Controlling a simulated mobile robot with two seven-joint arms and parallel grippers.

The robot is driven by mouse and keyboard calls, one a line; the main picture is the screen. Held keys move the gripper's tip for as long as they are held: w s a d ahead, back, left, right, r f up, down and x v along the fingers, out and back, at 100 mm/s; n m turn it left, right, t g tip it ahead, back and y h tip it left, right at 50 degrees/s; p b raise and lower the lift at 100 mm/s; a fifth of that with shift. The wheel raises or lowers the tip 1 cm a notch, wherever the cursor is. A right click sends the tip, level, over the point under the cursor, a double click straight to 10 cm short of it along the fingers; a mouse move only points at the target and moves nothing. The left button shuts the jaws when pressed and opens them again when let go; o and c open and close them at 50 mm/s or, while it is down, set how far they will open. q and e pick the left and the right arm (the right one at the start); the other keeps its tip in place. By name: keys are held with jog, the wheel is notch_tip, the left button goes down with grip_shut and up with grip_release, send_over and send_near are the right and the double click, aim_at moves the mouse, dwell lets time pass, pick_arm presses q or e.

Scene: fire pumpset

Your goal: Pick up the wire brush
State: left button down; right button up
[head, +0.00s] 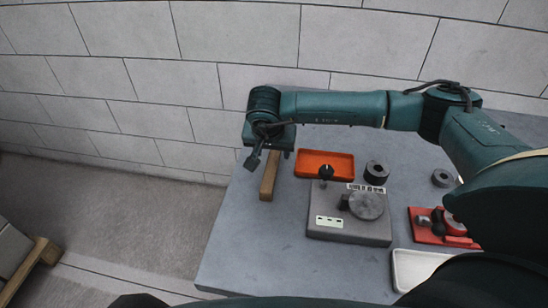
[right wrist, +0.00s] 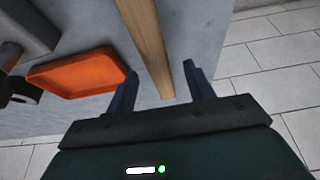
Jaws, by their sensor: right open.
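The wire brush appears as a long wooden bar (head: 270,178) lying near the left edge of the grey table. Its bristles cannot be made out. My right gripper (head: 273,150) is over the bar's far end and hides that end in the head view. In the right wrist view the bar (right wrist: 148,42) runs between the two spread fingers of the open right gripper (right wrist: 160,72). I cannot tell whether either finger touches it. My left gripper does not show.
An orange tray (head: 325,164) lies just right of the bar. The grey table (head: 260,255) also holds a grey block with a round disc (head: 366,205), dark rings (head: 376,172), a red fixture (head: 432,238) and a white tray (head: 415,265). The front-left table area is clear.

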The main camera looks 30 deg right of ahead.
aim_at(274, 155)
jog(key=x, duration=0.3)
jog(key=shift+d+f, duration=0.1)
jog(key=shift+f, duration=0.1)
jog(key=c, duration=1.1)
jog(key=shift+r, duration=0.1)
notch_tip(274, 155, up, 10)
jog(key=o, duration=0.5)
jog(key=shift+c, duration=0.2)
jog(key=c, duration=0.3)
